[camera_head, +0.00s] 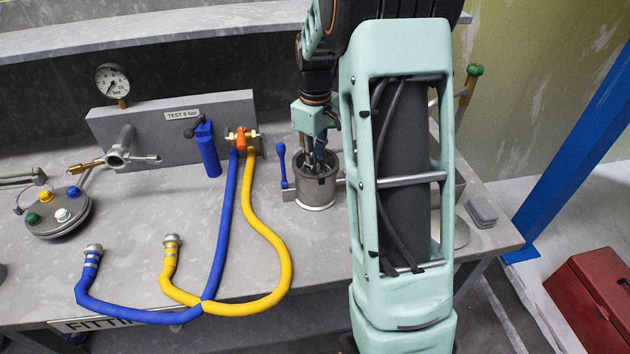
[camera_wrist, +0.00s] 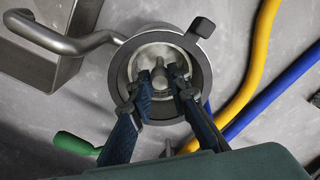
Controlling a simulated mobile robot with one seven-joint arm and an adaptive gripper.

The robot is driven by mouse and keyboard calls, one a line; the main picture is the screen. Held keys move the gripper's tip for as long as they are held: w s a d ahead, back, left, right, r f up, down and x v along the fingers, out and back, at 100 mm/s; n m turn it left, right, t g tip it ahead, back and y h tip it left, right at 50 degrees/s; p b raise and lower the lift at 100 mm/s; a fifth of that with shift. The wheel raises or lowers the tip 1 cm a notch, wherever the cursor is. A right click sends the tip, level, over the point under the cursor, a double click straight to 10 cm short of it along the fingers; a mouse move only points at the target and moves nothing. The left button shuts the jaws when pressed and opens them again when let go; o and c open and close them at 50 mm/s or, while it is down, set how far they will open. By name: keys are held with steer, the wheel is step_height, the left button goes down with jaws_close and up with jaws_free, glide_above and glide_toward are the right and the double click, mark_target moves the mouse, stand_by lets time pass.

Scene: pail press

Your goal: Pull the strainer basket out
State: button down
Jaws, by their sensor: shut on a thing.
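The strainer basket (camera_wrist: 157,53) is a pale metal round piece with a grey bar across its middle. It sits inside the round grey strainer housing (camera_head: 314,191) on the bench, also seen from above in the wrist view (camera_wrist: 121,72). My gripper (camera_head: 314,166) reaches down into the open top of the housing. In the wrist view my gripper (camera_wrist: 157,82) has its two fingers on either side of the basket's bar and is shut on it. The fingers and the housing wall hide the lower part of the basket.
A blue-handled valve (camera_head: 283,166) stands left of the housing. Blue (camera_head: 222,210) and yellow (camera_head: 262,229) hoses lie further left. A test panel (camera_head: 165,143) with a gauge (camera_head: 112,82) is behind. A bent grey pipe (camera_wrist: 60,39) joins the housing. A red box (camera_head: 594,300) is on the floor.

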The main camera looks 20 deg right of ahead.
steer(key=shift+r, duration=0.2)
step_height(320, 180, up, 13)
steer(key=p, duration=0.9)
stand_by(0.4)
